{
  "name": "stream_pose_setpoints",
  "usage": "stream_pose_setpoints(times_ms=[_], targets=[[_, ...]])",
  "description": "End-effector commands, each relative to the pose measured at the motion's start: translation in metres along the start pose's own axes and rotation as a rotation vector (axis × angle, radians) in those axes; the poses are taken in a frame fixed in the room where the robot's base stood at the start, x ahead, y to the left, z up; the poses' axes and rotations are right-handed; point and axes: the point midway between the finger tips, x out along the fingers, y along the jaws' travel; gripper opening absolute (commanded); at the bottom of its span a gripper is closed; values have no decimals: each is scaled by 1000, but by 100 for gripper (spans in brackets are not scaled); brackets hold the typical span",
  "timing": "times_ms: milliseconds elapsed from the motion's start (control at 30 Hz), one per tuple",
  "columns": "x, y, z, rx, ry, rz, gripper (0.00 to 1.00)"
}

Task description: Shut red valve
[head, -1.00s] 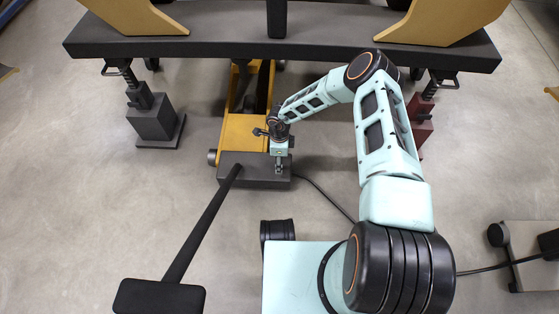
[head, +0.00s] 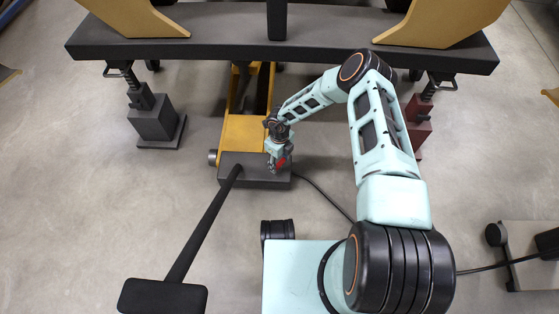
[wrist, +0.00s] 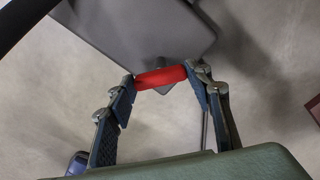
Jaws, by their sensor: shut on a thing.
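The red valve (wrist: 160,76) is a short red bar on a small stem at the edge of a dark grey block (wrist: 140,25). In the wrist view my gripper (wrist: 161,77) has one finger at each end of the red bar and is shut on it. In the head view the red valve (head: 282,162) shows as a small red patch beside my gripper (head: 277,167), over the grey block at the front of a yellow jack (head: 243,130). The fingers are mostly hidden by the wrist in the head view.
A long black handle (head: 205,225) rises from the grey block. A dark beam (head: 180,40) crosses behind on a grey stand (head: 155,122) and a dark red stand (head: 417,125). A cable (head: 325,196) lies on the floor. A wheeled cart (head: 530,260) stands right.

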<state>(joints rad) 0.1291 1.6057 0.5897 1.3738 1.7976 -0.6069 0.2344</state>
Motion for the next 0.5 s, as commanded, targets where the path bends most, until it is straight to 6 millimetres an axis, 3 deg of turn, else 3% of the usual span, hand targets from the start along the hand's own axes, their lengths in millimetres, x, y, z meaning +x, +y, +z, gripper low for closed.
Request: stream_pose_setpoints(times_ms=[500], targets=[[-1,0,0,489,0,0,23]])
